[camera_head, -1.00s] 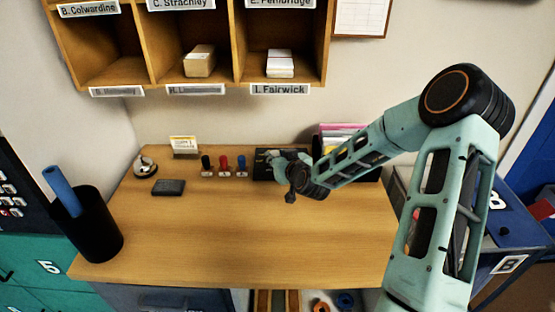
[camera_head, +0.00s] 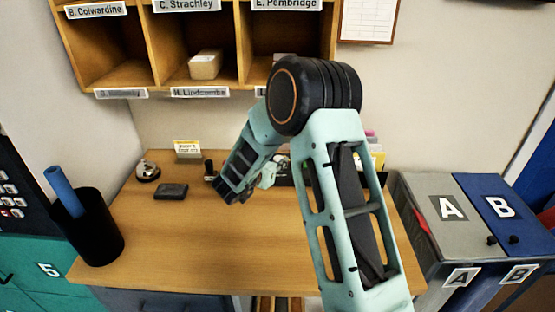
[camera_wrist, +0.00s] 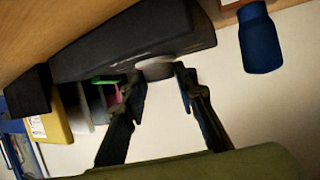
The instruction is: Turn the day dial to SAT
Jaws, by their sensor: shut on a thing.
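In the wrist view a dark box-like device (camera_wrist: 120,40) runs across the upper middle. A grey round dial (camera_wrist: 157,68) sits at its edge, between the two black fingers of my gripper (camera_wrist: 160,75). The fingers are shut on it from both sides. In the head view my gripper (camera_head: 268,172) is at the back of the desk, and my arm hides most of the device there. No day lettering is readable in either view.
Yellow and other coloured folders (camera_wrist: 55,120) stand on the other side. On the desk (camera_head: 190,245) are a bell (camera_head: 147,172) and a dark pad (camera_head: 171,191). The front of the desk is clear.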

